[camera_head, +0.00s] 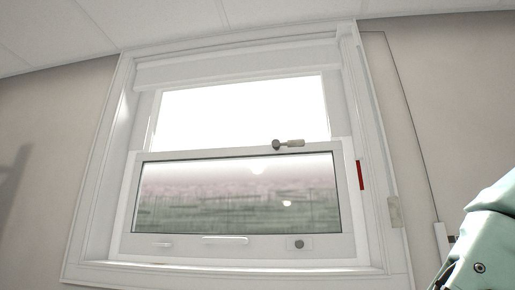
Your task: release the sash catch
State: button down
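A white sash window fills the middle of the head view. On the top rail of its lower sash (240,151) sits a catch (290,143), a dark round knob with a pale lever lying to the right. Whether the catch is engaged cannot be told at this size. A second small dark round knob on a pale plate (299,244) is on the bottom rail. A pale handle bar (225,240) is near the middle of that rail. My gripper is not in view; a teal part of my arm shows at the lower right.
The window frame (94,190) stands out around the sash. A red strip (361,175) and a small beige plate (394,211) are on its right side. Plain wall (45,180) lies to the left, and the ceiling (180,20) is above.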

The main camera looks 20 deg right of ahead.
aim_at(276, 144)
jog(key=i+j, duration=0.75)
